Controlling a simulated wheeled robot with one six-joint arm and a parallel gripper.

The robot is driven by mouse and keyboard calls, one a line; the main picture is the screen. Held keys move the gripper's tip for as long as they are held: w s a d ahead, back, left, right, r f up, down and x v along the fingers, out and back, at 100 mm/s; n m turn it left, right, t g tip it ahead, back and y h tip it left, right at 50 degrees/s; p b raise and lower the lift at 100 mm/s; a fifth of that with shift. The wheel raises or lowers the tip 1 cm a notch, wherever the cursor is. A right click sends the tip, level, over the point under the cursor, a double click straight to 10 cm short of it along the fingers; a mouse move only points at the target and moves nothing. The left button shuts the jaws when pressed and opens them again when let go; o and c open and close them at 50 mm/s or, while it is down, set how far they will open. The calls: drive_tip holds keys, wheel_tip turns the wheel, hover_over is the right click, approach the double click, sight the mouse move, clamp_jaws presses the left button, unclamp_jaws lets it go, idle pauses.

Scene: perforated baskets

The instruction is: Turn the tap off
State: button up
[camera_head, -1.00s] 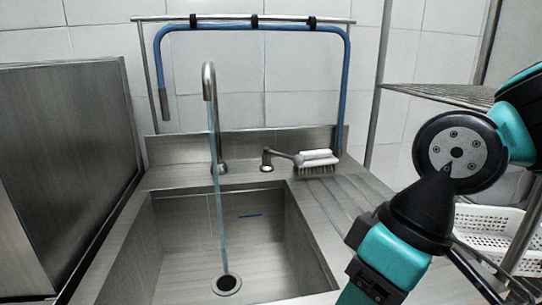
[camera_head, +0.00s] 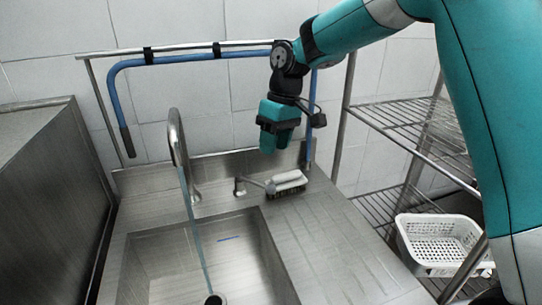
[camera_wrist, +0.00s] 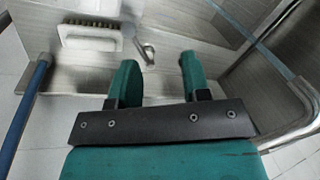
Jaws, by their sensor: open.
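The metal tap (camera_head: 177,140) stands behind the sink, and a thin stream of water (camera_head: 201,240) runs from its spout into the basin. The tap's spout (camera_wrist: 300,125) and the stream (camera_wrist: 262,48) also show at the right of the wrist view. The small tap lever (camera_head: 250,182) is on the counter right of the spout, its handle pointing right toward the brush. My gripper (camera_head: 268,150) points down above and behind the lever and brush. In the wrist view the lever (camera_wrist: 146,52) appears just beyond and between the open, empty fingers (camera_wrist: 157,68).
A white-backed brush (camera_head: 287,180) lies beside the lever's end; I cannot tell whether they touch. A blue hose (camera_head: 190,60) hangs on a rail behind. A wire rack (camera_head: 410,125) with a white perforated basket (camera_head: 437,240) stands right. The right drainboard (camera_head: 330,235) is clear.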

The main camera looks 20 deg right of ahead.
drive_tip(key=r+p, duration=0.1)
drive_tip(key=p, duration=0.3)
hover_over(271, 186)
drive_tip(key=w+d, duration=0.2)
drive_tip(key=d, duration=0.1)
drive_tip(key=p+x, duration=0.1)
drive_tip(key=x, duration=0.5)
drive_tip(key=p+x, duration=0.1)
drive_tip(key=x, duration=0.5)
drive_tip(key=p+x, duration=0.1)
drive_tip(key=x, duration=0.5)
drive_tip(key=shift+d, duration=0.3)
drive_tip(key=shift+s, duration=0.1)
clamp_jaws()
